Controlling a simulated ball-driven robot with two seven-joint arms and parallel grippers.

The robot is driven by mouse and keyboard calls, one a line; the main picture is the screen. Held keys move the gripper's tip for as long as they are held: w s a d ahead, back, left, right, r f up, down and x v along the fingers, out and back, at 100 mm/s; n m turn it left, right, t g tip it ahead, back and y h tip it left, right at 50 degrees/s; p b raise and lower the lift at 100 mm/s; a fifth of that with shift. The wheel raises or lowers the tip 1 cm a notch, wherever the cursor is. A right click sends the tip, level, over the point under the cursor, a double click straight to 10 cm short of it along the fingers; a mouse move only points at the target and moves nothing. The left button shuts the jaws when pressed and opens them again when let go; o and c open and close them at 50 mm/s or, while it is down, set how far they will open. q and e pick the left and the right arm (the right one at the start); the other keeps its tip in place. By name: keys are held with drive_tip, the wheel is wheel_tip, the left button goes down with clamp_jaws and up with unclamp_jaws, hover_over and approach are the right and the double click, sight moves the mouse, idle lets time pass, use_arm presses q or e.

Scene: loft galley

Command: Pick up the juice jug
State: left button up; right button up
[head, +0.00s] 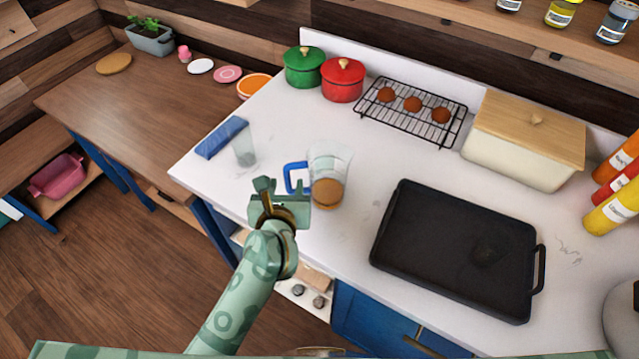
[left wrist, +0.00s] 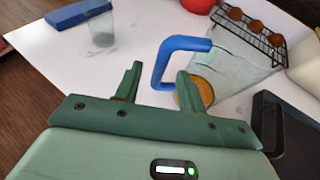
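The juice jug (head: 331,163) is a clear vessel with a blue handle and an orange-brown layer at its bottom. It stands upright on the white counter in the head view, its handle facing left. My left gripper (head: 283,190) is just in front of the handle, on the near side. In the left wrist view the jug (left wrist: 232,65) is beyond the fingers. The left gripper is open and holds nothing. My right gripper is not in view.
A clear glass (head: 243,148) and a blue block (head: 221,137) stand left of the jug. A black griddle (head: 455,250) lies to its right. A wire rack (head: 410,111), a red pot (head: 342,80) and a green pot (head: 304,68) are behind. The counter around the jug is clear.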

use_arm(q)
drive_tip(key=b+x, duration=0.3)
drive_tip(key=x, duration=0.2)
drive_tip(key=shift+w, duration=0.25)
drive_tip(key=shift+r, duration=0.15)
clamp_jaws()
drive_tip(key=shift+r+p, duration=0.2)
drive_tip(key=shift+p, duration=0.1)
